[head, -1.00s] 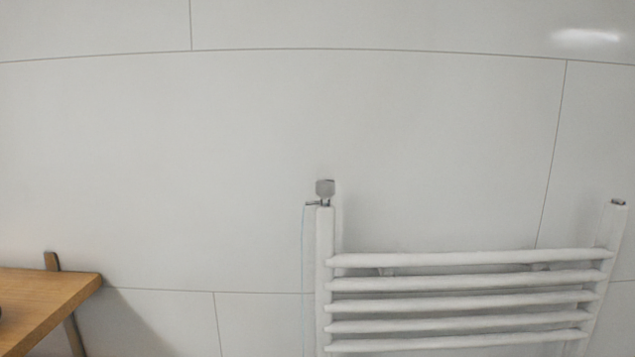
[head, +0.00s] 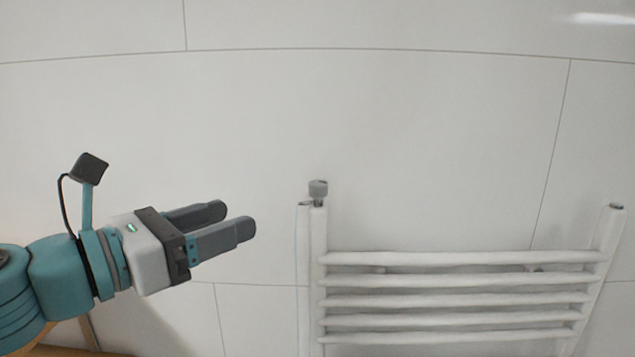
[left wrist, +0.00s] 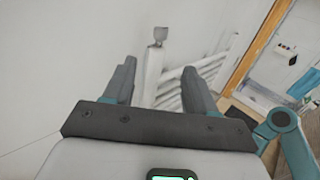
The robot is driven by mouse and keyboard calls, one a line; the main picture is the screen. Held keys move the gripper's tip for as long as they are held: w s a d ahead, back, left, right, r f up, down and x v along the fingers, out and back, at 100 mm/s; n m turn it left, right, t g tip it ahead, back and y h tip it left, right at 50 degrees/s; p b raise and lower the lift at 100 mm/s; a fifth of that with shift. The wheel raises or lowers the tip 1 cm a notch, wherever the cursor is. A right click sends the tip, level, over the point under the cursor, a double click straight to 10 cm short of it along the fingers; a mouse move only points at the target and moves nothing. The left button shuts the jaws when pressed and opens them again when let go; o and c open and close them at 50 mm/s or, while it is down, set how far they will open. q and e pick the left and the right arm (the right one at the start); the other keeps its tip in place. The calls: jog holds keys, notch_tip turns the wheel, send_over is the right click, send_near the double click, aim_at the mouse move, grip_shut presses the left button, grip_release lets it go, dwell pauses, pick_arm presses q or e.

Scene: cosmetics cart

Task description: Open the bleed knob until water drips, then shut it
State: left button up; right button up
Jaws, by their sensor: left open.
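The grey bleed knob (head: 318,188) stands upright on top of the left post of the white towel radiator (head: 318,270). A small dark-tipped part (head: 305,203) sits just left of it, with a faint pale-blue vertical line below. I cannot tell whether this is water. My left gripper (head: 232,218) is open and empty, left of the knob and slightly lower in the head view, apart from it. In the left wrist view the knob (left wrist: 160,33) shows beyond and between the open fingers (left wrist: 158,73). My right gripper is not in view.
The radiator's horizontal bars (head: 460,300) run to the right of the knob. The tiled wall (head: 420,130) behind is bare above it. A wooden door frame (left wrist: 258,45) shows at the right in the left wrist view.

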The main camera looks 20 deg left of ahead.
aim_at(311, 191)
pick_arm(q)
jog(key=p+x, duration=0.1)
jog(key=x, duration=1.5)
jog(key=shift+w, duration=0.25)
jog(key=shift+d+r, duration=0.1)
jog(key=shift+d, duration=0.15)
jog(key=shift+w+a, duration=0.15)
jog(key=c, duration=0.7)
jog(key=shift+c, duration=1.3)
